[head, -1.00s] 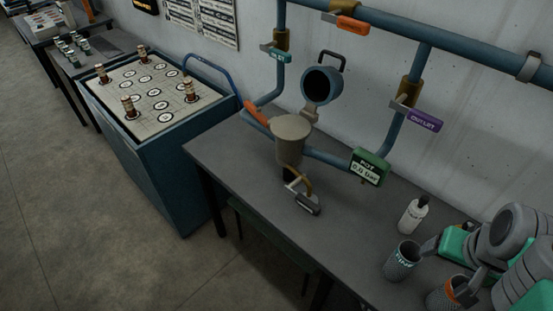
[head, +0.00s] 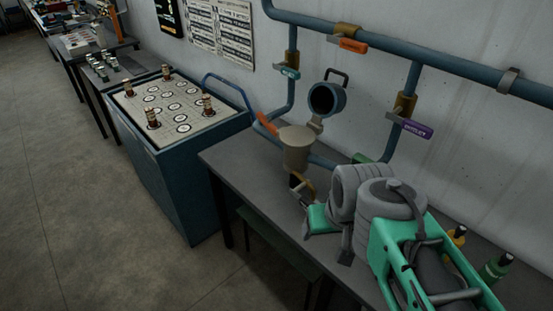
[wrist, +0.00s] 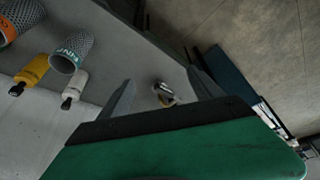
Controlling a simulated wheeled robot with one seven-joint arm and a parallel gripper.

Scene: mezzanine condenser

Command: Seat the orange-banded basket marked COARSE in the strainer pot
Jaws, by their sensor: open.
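The orange-banded basket (wrist: 14,22) is cut off at the top left of the wrist view; its mark is not readable. My gripper (wrist: 162,96) is open and empty, its two fingers well apart from that basket. In the head view, my green-cased hand (head: 318,218) is low over the bench, in front of and right of the strainer pot. The pale strainer pot (head: 297,150) stands upright on the bench, its round dark lid (head: 326,99) swung up behind it. I cannot tell what is inside the pot. My arm hides the baskets in the head view.
A second mesh basket with teal lettering (wrist: 72,52), a yellow bottle (wrist: 31,73) and a white bottle (wrist: 74,86) are near the orange-banded one. Blue pipes with valve handles (head: 409,128) run behind the pot. A blue cart (head: 185,165) stands left of the bench.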

